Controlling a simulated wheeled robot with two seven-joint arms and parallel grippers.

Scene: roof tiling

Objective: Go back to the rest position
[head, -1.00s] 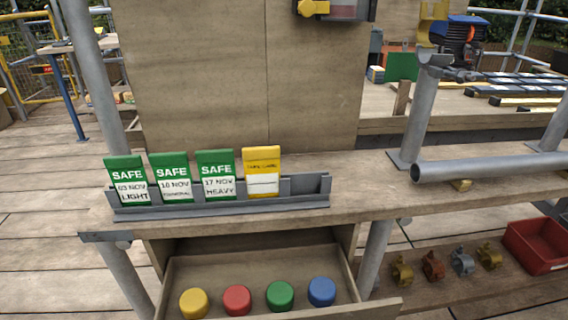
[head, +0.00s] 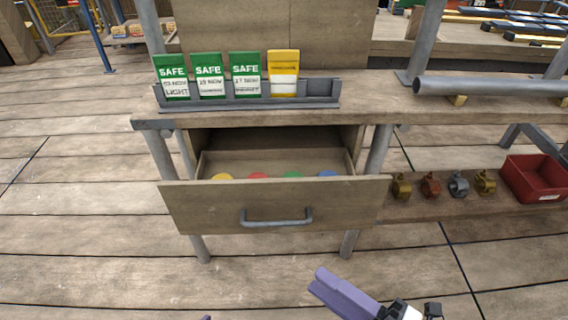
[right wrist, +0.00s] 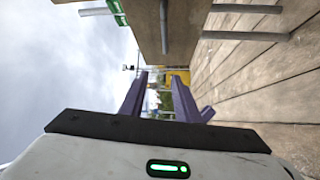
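My right gripper (head: 338,290) shows at the bottom of the head view, in front of the open drawer and apart from it. In the right wrist view its two purple fingers (right wrist: 160,82) stand apart with nothing between them. Of my left gripper (head: 206,318) only a purple sliver shows at the bottom edge, so its state is hidden. The drawer (head: 275,208) under the bench is pulled out. Yellow, red, green and blue round caps in it are mostly hidden by its front.
The bench (head: 370,112) carries a grey rack (head: 325,95) with green SAFE tags and one yellow tag. A grey pipe (head: 490,88) lies at the right. Several clamps (head: 431,185) and a red bin (head: 535,178) sit on a low board. Floor before the drawer is clear.

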